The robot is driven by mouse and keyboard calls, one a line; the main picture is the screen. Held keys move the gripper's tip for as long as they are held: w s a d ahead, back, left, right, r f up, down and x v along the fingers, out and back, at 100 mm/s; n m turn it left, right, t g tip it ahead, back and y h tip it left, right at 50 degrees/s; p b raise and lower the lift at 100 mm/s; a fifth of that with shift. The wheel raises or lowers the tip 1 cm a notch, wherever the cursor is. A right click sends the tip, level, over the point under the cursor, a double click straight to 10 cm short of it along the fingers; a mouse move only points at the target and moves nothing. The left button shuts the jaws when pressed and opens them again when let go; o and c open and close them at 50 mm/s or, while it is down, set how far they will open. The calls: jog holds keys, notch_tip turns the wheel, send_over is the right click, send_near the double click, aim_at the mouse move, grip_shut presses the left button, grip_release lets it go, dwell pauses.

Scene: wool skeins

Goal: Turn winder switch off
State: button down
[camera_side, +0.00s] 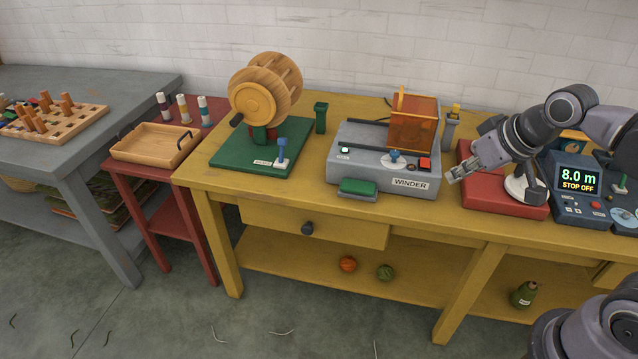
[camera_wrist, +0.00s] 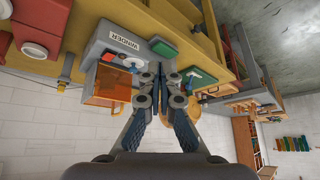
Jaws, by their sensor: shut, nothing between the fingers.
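The grey winder (camera_side: 345,165) stands on the yellow bench, with a WINDER label on its front. On its top are a blue-knobbed control on a pale disc (camera_side: 395,156) and a red switch (camera_side: 425,164); I cannot tell the red switch's position. My gripper (camera_side: 456,177) is shut and empty, just right of the winder's front right corner and apart from the red switch. In the wrist view, which is upside down, my shut gripper (camera_wrist: 162,72) covers part of the winder; the red switch (camera_wrist: 107,57) shows to its left.
An orange clear cover (camera_side: 413,122) stands at the winder's back. A green block (camera_side: 358,187) sits at its front. A wooden wheel on a green base (camera_side: 228,155) is to the left. A red base (camera_side: 490,195) and a display unit reading "8.0 m STOP OFF" (camera_side: 577,180) are to the right.

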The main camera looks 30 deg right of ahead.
jog(key=w+d+r+m+g, duration=0.2)
jog(key=w+d+r, duration=0.15)
jog(key=w, duration=0.25)
jog(key=m+g, duration=0.4)
jog(key=m, duration=0.2)
send_over(425, 159)
jog(key=shift+w+d+f, duration=0.1)
jog(key=shift+d+f, duration=0.05)
jog(key=shift+f, duration=1.55)
notch_tip(425, 159, down, 14)
jog(key=shift+f, duration=0.25)
